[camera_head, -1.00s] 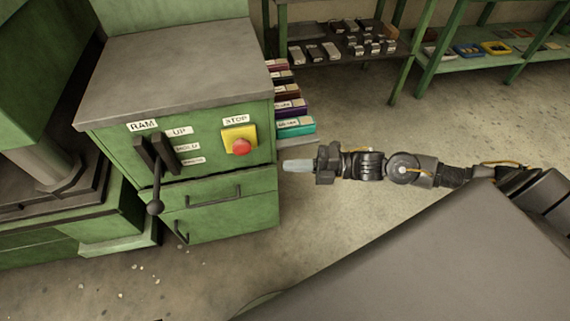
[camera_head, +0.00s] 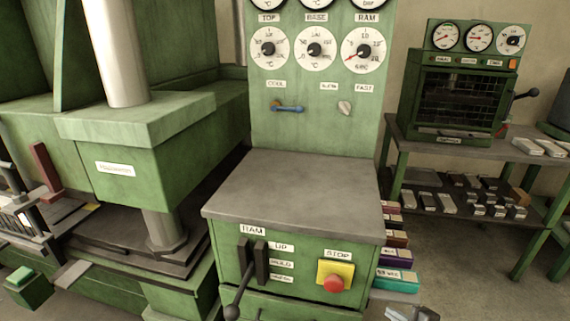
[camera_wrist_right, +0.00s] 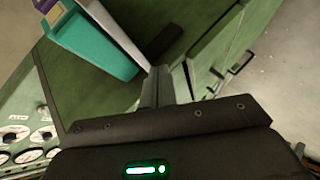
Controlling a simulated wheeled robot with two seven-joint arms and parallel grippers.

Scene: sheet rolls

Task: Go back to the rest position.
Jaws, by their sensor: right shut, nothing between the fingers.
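My right gripper (camera_head: 398,313) shows only in part at the bottom edge of the head view, to the right of the green control cabinet (camera_head: 225,262). In the right wrist view its fingers (camera_wrist_right: 158,84) are together with nothing between them. They point toward the cabinet's green side and a teal box (camera_wrist_right: 95,45). I cannot tell how close the fingers are to the cabinet. The rest of my right arm is out of the head view. My left gripper is in neither view.
The cabinet carries a RAM lever (camera_head: 240,290), a red stop button (camera_head: 334,284) and a gauge panel (camera_head: 315,95). Labelled boxes (camera_head: 394,257) stack along its right side. A green press (camera_head: 150,150) stands left. A shelf (camera_head: 530,152) with an oven (camera_head: 450,95) stands right.

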